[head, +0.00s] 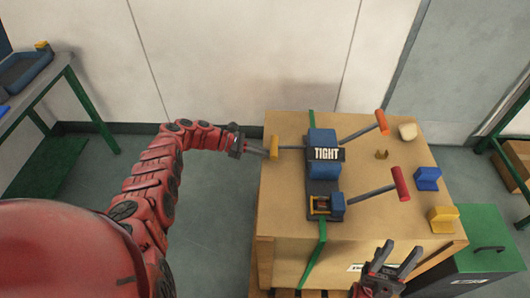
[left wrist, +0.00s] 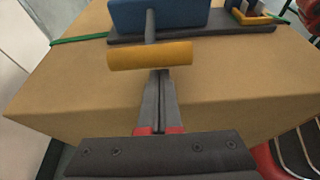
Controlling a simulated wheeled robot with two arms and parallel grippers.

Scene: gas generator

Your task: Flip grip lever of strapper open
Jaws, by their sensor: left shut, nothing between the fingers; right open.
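The strapper (head: 322,165) sits on top of a large box, with a blue body, a dark base and a sign reading TIGHT. A lever with a yellow handle (head: 274,148) sticks out from its left side; the handle also shows in the left wrist view (left wrist: 150,55). A lever with an orange handle (head: 381,121) and one with a red handle (head: 401,184) point right. No label tells which is the grip lever. My left gripper (head: 265,154) is shut and empty, its tips at the yellow handle; contact is unclear. My right gripper (head: 396,260) is open in front of the box.
The box (head: 285,228) has a green strap (head: 313,262) running over it. A blue block (head: 427,178), a yellow block (head: 443,218) and a pale lump (head: 407,131) lie on its right side. A green case (head: 480,245) stands to the right. The floor left of the box is clear.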

